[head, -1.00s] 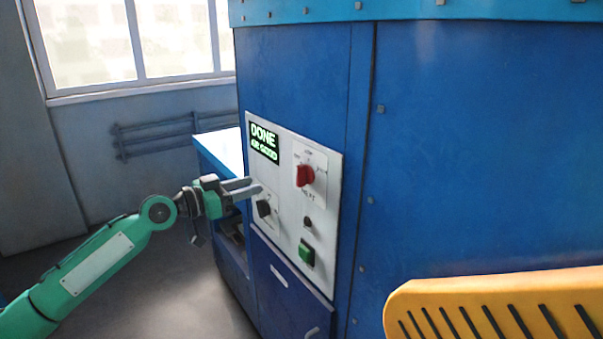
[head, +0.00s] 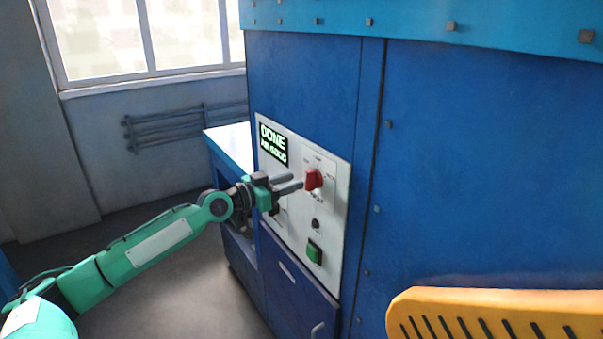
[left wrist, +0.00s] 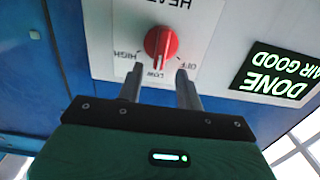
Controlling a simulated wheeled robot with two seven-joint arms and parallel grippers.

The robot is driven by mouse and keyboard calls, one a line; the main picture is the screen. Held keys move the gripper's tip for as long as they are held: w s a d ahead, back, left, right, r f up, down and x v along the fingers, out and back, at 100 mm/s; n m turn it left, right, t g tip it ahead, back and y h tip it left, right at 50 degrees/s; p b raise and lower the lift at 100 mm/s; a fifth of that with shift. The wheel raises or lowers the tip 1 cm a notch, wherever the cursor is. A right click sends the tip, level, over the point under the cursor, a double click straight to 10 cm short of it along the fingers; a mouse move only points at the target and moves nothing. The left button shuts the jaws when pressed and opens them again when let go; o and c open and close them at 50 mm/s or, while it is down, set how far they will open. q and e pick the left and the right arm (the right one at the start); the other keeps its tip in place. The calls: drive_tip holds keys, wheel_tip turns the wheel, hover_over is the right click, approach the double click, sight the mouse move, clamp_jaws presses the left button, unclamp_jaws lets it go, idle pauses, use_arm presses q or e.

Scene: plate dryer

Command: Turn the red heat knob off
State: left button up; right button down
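The red heat knob (head: 314,179) is on the upper right of the white control panel (head: 335,215). In the left wrist view the red knob (left wrist: 161,43) appears upside down among the labels HIGH, LOW and OFF, and its pale pointer mark seems to face LOW. My left gripper (head: 297,183) is just left of the knob. In the left wrist view the left gripper (left wrist: 157,76) is open, its two fingers apart and empty, with the knob ahead between their tips. I see no clear contact. My right gripper is not in view.
A lit display (head: 273,145) reads DONE. Below are a green button (head: 314,252) and a small dark button (head: 316,223); a black knob (head: 275,207) is partly hidden by my gripper. A yellow slotted piece (head: 480,300) stands at lower right. The floor at left is open.

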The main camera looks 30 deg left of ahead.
sight(306, 177)
use_arm(q)
drive_tip(key=p+x, duration=0.1)
drive_tip(key=x, duration=0.1)
drive_tip(key=shift+w+d+r, duration=0.1)
drive_tip(key=shift+w+r, duration=0.05)
drive_tip(key=shift+w, duration=0.15)
drive_tip(key=shift+w+d+p, duration=0.3)
drive_tip(key=shift+w+p, duration=0.2)
drive_tip(key=shift+w, duration=0.1)
drive_tip(key=shift+c, duration=0.8)
clamp_jaws()
